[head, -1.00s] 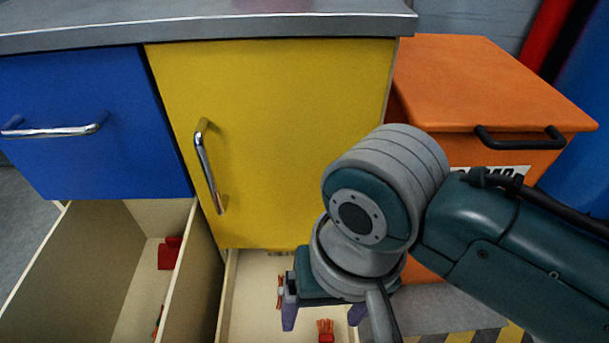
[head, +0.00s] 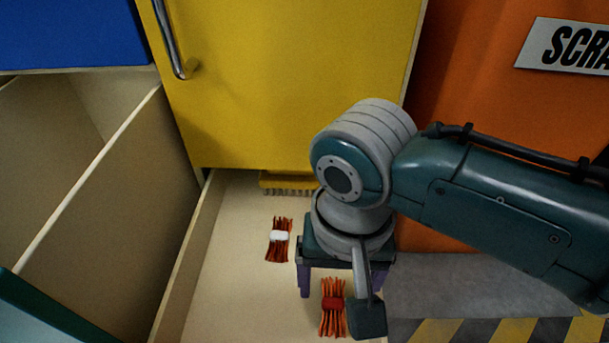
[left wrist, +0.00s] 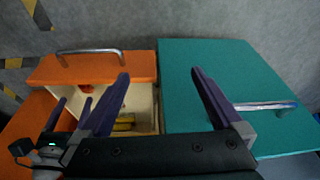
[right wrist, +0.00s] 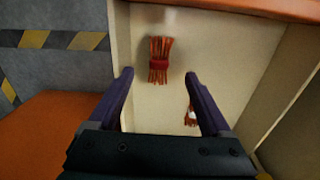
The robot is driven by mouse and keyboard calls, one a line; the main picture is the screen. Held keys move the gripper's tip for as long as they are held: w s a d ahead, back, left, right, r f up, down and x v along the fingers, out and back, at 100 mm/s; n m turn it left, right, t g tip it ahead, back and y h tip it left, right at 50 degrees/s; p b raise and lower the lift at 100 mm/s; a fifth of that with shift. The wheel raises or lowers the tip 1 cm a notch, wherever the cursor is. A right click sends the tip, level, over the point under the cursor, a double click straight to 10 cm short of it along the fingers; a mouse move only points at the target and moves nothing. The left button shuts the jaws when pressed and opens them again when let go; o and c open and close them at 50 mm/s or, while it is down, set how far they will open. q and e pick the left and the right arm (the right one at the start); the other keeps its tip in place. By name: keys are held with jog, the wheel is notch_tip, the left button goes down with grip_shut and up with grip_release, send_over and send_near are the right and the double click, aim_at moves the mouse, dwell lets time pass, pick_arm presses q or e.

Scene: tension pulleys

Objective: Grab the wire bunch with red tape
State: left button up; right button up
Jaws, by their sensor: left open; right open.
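The wire bunch with red tape (head: 333,304) lies in the open drawer, near its front right. In the right wrist view this bunch (right wrist: 160,62) sits just ahead of the fingertips, roughly centred between them. My right gripper (head: 341,284) is open and empty above the drawer; its fingers (right wrist: 158,76) are on either side of the view, apart from the bunch. A second wire bunch with white tape (head: 279,238) lies farther back to the left, and shows partly hidden in the right wrist view (right wrist: 191,115). My left gripper (left wrist: 160,73) is open and empty.
The drawer's left wall (head: 187,262) bounds the bunches. A yellow brush (head: 288,184) lies at the drawer's back, under the yellow cabinet front (head: 290,85). An orange cabinet (head: 480,110) stands at the right. Another open drawer (head: 95,185) is at the left.

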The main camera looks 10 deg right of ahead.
aim_at(334, 305)
notch_tip(334, 305, down, 7)
jog(key=b, duration=0.6)
jog(key=shift+r, duration=0.3)
grip_shut()
